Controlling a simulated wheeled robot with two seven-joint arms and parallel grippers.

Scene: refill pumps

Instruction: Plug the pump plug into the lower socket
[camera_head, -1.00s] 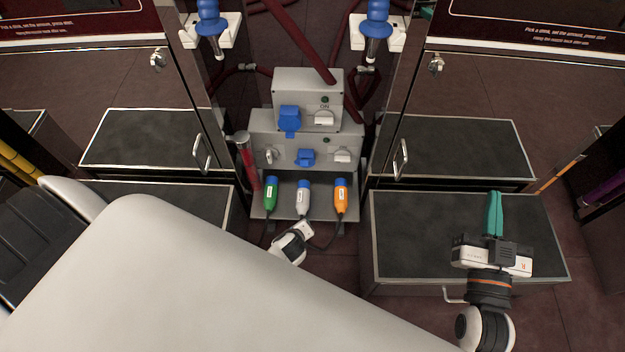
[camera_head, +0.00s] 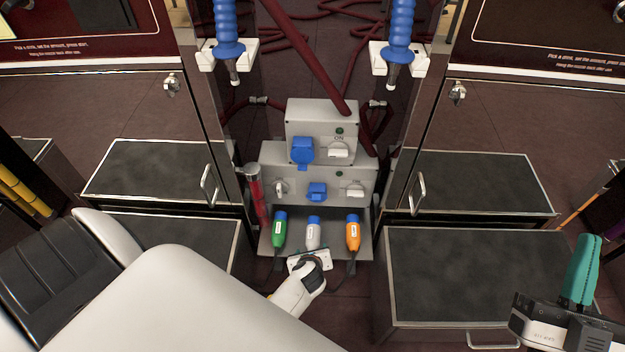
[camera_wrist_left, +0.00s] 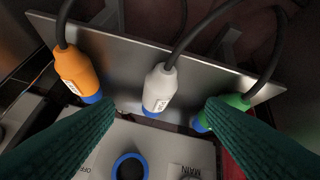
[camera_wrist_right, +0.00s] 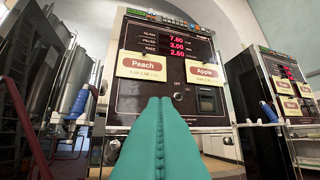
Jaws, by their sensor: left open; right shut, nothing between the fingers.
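Three plugs with blue ends lie side by side on a metal shelf (camera_head: 266,245): green (camera_head: 279,230), white (camera_head: 313,233) and orange (camera_head: 353,232). I cannot tell which is the pump plug. The lower socket has a blue cover (camera_head: 317,191) on the lower grey box. The left wrist view shows a blue ring (camera_wrist_left: 119,164) on a grey face. My left gripper (camera_wrist_left: 158,105) is open, its teal fingers on either side of the white plug (camera_wrist_left: 159,88), apparently not touching it. In the head view its fingers are hidden. My right gripper (camera_head: 588,240) is shut and empty at the right.
The upper grey box (camera_head: 320,118) carries a larger blue cover (camera_head: 302,151) and a switch (camera_head: 339,149). More switches flank the lower cover. Black cables trail from the plugs. Dark cabinets (camera_head: 470,270) stand on both sides. Blue-handled nozzles (camera_head: 228,30) hang above.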

